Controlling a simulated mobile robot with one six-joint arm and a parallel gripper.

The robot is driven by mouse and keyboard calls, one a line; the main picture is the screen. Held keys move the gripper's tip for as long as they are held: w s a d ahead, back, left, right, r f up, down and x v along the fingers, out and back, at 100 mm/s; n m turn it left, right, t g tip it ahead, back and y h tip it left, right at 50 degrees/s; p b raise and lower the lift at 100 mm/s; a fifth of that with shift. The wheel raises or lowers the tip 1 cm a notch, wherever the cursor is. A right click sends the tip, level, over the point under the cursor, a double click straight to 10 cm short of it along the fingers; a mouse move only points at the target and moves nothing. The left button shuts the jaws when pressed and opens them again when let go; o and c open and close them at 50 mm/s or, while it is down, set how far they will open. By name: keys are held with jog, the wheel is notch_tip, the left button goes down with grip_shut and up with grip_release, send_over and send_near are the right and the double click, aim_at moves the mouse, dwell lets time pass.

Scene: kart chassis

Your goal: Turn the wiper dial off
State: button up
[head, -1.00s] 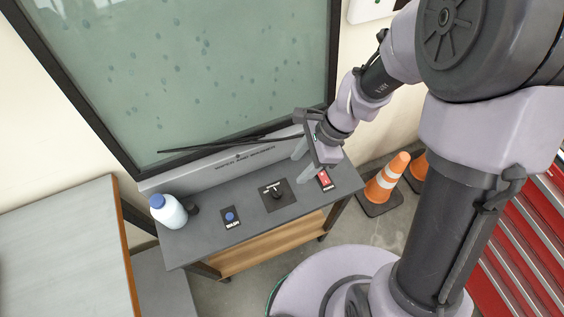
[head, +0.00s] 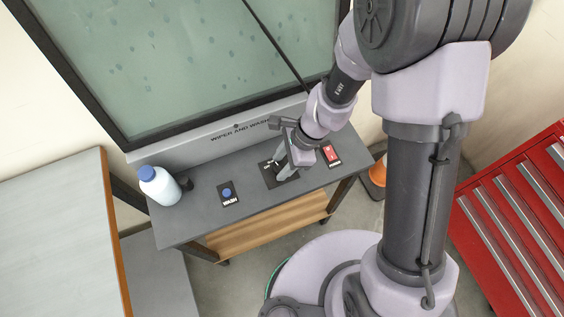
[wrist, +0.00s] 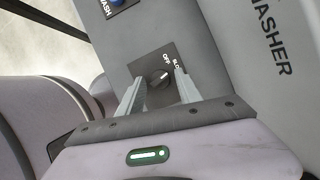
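The wiper dial (wrist: 158,78) is a black knob on a dark square plate, with the labels OFF and SLOW readable in the wrist view. I cannot tell exactly which label the knob points at. My gripper (wrist: 158,84) is open, with one pale finger on each side of the knob and visible gaps between. In the head view my gripper (head: 282,172) is down at the dial plate (head: 268,174) and hides most of the knob. The wiper arm (head: 275,42) stands steeply across the wet window (head: 170,65).
On the grey bench (head: 205,220), a blue wash button (head: 227,193) lies left of the dial and a red switch (head: 331,154) right of it. A white bottle (head: 160,187) stands at the left end. An orange cone (head: 377,172) and red drawers (head: 515,210) are to the right.

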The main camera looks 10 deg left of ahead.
grip_shut()
jog(key=n+p, duration=0.1)
jog(key=n+g+p, duration=0.1)
jog(key=shift+w+a+r+n, duration=0.1)
jog(key=shift+r+n, duration=0.05)
jog(key=shift+n, duration=0.25)
jog(key=shift+w+n+g+h+p, duration=0.1)
jog(key=shift+n+g+h+p, duration=0.35)
jog(key=shift+n, duration=0.5)
jog(key=shift+n+g+h+p, duration=0.2)
jog(key=shift+n+p, duration=0.35)
jog(key=shift+n, duration=0.4)
jog(key=shift+a, duration=0.1)
jog(key=shift+o, duration=1.6)
grip_release()
